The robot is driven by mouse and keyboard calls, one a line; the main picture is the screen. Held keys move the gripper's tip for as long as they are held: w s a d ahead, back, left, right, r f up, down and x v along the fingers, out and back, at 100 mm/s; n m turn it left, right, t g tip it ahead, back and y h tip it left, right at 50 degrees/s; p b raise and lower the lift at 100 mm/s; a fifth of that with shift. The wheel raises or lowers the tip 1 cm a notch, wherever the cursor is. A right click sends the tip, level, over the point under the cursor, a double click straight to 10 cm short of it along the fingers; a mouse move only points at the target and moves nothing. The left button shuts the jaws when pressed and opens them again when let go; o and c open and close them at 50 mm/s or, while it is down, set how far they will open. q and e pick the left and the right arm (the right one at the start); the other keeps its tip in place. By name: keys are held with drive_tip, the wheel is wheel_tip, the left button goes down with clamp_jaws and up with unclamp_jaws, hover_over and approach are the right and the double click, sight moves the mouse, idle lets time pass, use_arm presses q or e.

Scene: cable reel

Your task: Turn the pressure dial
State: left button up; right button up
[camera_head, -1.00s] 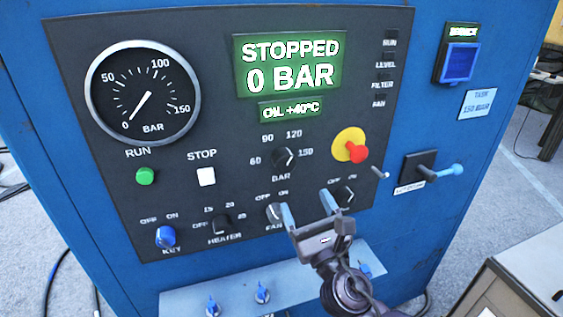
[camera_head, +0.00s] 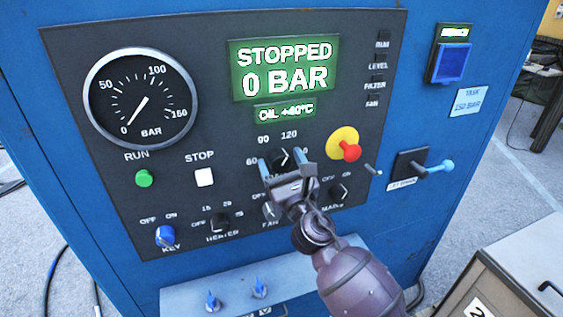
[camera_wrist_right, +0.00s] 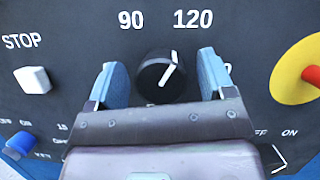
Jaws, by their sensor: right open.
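The pressure dial (camera_head: 279,157) is a black knob with a white pointer line, marked 60, 90, 120 and 150 BAR. In the right wrist view the dial (camera_wrist_right: 157,77) sits between the two blue fingertips, its line pointing up and slightly right, toward 120. My right gripper (camera_head: 284,164) is open around the dial, with a gap on both sides; it also shows in the right wrist view (camera_wrist_right: 158,82). The green display (camera_head: 284,69) reads STOPPED, 0 BAR. My left gripper is out of view.
A red emergency knob on a yellow disc (camera_head: 343,146) is right of the dial. A white STOP button (camera_head: 204,177) and green RUN button (camera_head: 144,178) are left. Heater (camera_head: 219,222), fan and key (camera_head: 165,236) switches lie below. A note (camera_head: 468,101) reads 150 BAR.

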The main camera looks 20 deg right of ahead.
drive_tip(key=c, duration=0.9)
drive_tip(key=shift+m, duration=0.5)
drive_tip(key=m+h+b, duration=0.1)
drive_tip(key=m+h, duration=0.1)
drive_tip(key=m, duration=0.1)
drive_tip(key=m+h, duration=0.1)
drive_tip(key=m, duration=0.1)
drive_tip(key=m+h, duration=0.1)
drive_tip(key=m, duration=0.2)
drive_tip(key=shift+h+b, duration=0.35)
drive_tip(key=shift+h, duration=0.05)
drive_tip(key=m+g+h, duration=0.1)
drive_tip(key=m, duration=0.2)
drive_tip(key=m+g+h, duration=0.1)
drive_tip(key=m+h, duration=0.1)
drive_tip(key=m, duration=0.2)
drive_tip(key=shift+d+m+p, duration=0.15)
drive_tip(key=shift+m+p, duration=0.15)
drive_tip(key=shift+f+m+g, duration=0.1)
drive_tip(key=shift+m+g, duration=0.2)
drive_tip(key=o, duration=0.9)
